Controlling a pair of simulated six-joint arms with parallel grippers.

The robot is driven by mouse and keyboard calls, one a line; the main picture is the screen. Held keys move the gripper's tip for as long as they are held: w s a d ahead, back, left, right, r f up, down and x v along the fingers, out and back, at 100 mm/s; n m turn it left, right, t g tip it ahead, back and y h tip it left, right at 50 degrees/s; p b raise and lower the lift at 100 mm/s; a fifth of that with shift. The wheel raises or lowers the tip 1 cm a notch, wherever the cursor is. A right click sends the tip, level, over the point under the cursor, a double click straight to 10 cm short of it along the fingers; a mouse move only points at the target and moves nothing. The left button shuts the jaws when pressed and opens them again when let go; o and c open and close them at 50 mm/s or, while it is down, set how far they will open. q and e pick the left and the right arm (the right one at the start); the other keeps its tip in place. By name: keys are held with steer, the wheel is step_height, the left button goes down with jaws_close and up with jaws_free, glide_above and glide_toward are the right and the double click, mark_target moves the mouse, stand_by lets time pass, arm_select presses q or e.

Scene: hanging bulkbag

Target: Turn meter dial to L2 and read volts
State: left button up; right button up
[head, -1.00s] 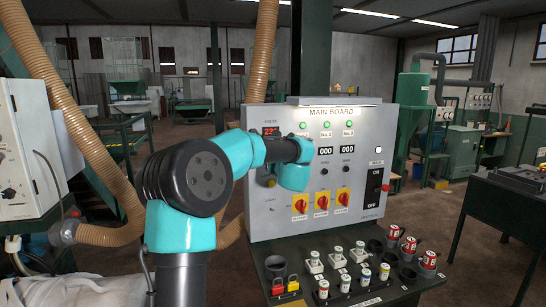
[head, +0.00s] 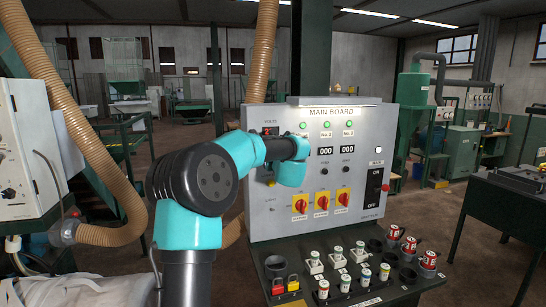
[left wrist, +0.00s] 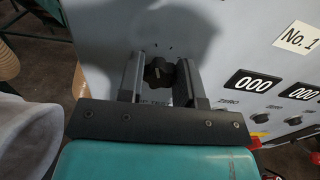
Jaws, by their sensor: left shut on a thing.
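The black lobed meter dial (left wrist: 158,72) on the grey board sits between the two fingers of my left gripper (left wrist: 161,74) in the left wrist view. The gripper is shut on it. Small marks show above the dial, but its labels are too small or hidden to read. In the head view my arm covers the dial and the gripper. The volts display (head: 270,130) is at the board's upper left, under the VOLTS label, partly covered by my arm. Its reading cannot be made out. My right gripper is not in view.
The main board (head: 370,140) also carries green lamps, two 000 counters, several red-yellow rotary switches (head: 322,202) and an ON/OFF switch (head: 375,188). The shelf below holds cups, small jars and padlocks (head: 285,285). A ribbed hose (head: 262,50) hangs left of the board.

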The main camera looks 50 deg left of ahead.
arm_select(q)
steer(key=shift+c, duration=0.7)
steer(key=shift+m, duration=0.4)
steer(key=shift+w+d+f+m, duration=0.1)
steer(key=shift+m, duration=3.4)
steer(key=o, duration=0.9)
steer(key=shift+o, duration=0.2)
